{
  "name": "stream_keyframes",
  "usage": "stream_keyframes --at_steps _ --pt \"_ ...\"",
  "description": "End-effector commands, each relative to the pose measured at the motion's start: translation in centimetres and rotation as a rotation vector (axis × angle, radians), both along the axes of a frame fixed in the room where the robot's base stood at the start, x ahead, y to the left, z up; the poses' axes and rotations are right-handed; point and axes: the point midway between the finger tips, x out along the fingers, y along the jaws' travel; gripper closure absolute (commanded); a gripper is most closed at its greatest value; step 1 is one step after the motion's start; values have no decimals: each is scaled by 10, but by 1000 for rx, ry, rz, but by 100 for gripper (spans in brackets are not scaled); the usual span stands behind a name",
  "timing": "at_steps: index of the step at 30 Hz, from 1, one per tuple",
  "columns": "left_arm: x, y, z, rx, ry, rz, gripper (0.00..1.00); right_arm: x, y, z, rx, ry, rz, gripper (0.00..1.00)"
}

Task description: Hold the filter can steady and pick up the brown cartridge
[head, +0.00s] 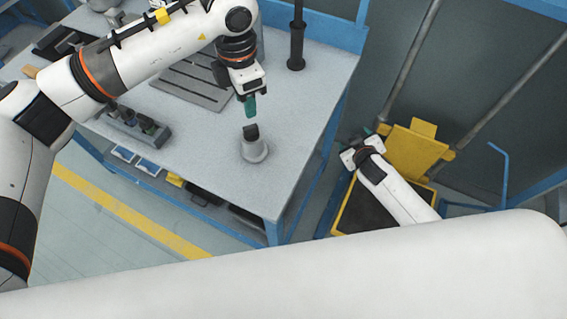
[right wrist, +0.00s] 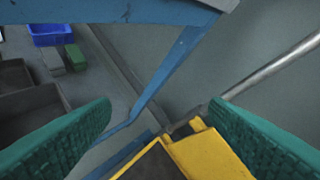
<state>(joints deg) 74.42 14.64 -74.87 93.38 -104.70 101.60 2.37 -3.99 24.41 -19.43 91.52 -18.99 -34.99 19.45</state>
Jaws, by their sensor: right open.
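A pale grey can (head: 255,151) with a dark top piece stands upright near the right part of the bench; it looks like the filter can. My left gripper (head: 250,106) points down just above it, apart from it. Its teal fingers overlap in the head view, so their gap is unclear. My right gripper (head: 364,137) is off the bench's right side, near a yellow cart. Its teal fingers are wide apart and empty in the right wrist view (right wrist: 160,135). I cannot make out a brown cartridge for certain.
The bench (head: 305,120) has a blue frame. A slotted grey plate (head: 192,88), a dark holder with several items (head: 135,126) and a black post (head: 297,40) stand on it. The yellow cart (head: 415,150) is right of it. A blue bin (right wrist: 52,32) shows below.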

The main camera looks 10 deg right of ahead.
Motion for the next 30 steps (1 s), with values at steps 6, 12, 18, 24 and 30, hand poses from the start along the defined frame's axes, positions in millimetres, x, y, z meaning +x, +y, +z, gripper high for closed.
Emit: stream_keyframes --at_steps 6,12,18,24,30 --pt "0 0 0 0 0 0 64 27 30 127 -5 -231 56 30" --pt "0 0 0 0 0 0 64 -36 128 131 210 -177 231 30" --pt "0 0 0 0 0 0 64 -94 198 135 411 -122 355 30" --pt "0 0 0 0 0 0 64 -121 229 146 517 -111 405 30" --pt "0 0 0 0 0 0 64 -112 240 142 532 -112 412 30"
